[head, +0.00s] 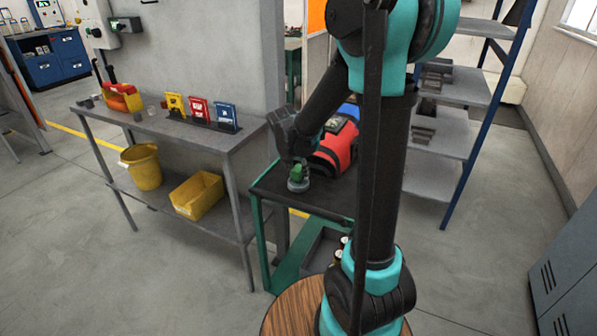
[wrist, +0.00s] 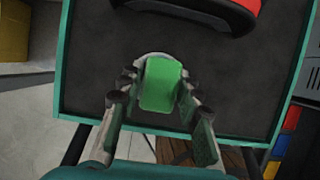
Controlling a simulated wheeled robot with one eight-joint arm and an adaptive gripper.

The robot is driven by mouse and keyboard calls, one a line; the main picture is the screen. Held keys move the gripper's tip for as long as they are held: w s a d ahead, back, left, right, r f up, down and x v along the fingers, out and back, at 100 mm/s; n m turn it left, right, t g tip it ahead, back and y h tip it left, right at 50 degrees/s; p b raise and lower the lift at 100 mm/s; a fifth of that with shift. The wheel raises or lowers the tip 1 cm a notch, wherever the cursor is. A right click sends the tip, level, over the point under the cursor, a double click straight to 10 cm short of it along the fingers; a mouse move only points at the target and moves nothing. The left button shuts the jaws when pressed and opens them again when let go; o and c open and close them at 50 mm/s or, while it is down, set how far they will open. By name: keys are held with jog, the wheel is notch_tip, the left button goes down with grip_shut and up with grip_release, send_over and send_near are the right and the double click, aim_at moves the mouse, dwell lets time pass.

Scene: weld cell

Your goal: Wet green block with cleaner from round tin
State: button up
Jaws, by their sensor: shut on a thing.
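My gripper (wrist: 160,100) is shut on the green block (wrist: 161,84), with one finger on each side of it in the wrist view. In the head view the green block (head: 298,171) is small and sits at the mouth of the round tin (head: 298,185). The tin stands near the left edge of the dark-topped green table (head: 328,197). In the wrist view only a pale arc of the tin's rim (wrist: 143,60) shows around the block. Whether the block touches the cleaner inside is hidden.
A red and black machine (head: 338,140) stands on the same table behind the tin. A grey bench (head: 170,137) to the left holds coloured packs (head: 199,110) and a yellow-red toolbox (head: 122,97). Grey shelving (head: 440,135) stands to the right. The tabletop right of the tin is clear.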

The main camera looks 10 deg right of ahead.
aim_at(299, 168)
jog(key=shift+f, duration=0.55)
dwell(1.4)
jog(key=shift+r, duration=3.5)
